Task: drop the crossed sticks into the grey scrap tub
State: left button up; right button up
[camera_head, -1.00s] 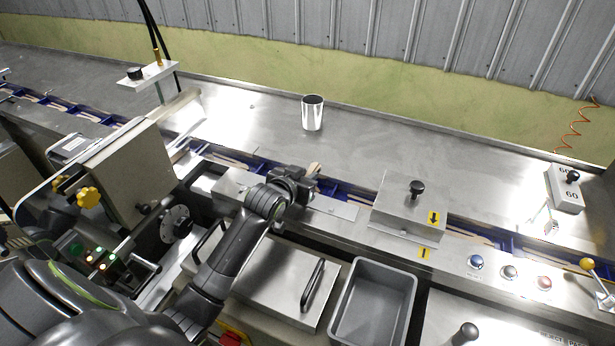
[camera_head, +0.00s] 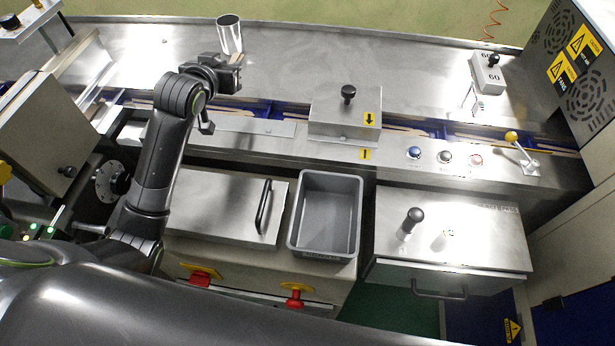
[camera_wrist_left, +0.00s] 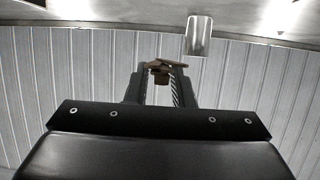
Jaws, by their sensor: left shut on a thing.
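My left gripper (camera_head: 228,72) is raised above the back part of the machine line, in front of the steel cup. It is shut on the crossed sticks (camera_wrist_left: 160,66), short brown wooden pieces that show between the fingertips in the left wrist view. In the head view only a small tan end of the sticks (camera_head: 237,58) shows at the fingertips. The grey scrap tub (camera_head: 327,233) is open and looks empty; it sits to the right of and nearer than the gripper. My right gripper is not in view.
A steel cup (camera_head: 229,36) stands close behind the gripper. A steel cover with a black knob (camera_head: 347,112) stands beyond the tub. A lid with a black handle (camera_head: 225,205) lies left of the tub, and a knobbed steel box (camera_head: 455,235) lies right.

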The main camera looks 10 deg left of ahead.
aim_at(318, 223)
jog(key=k+l+u, duration=0.15)
jog(key=k+l, duration=0.8)
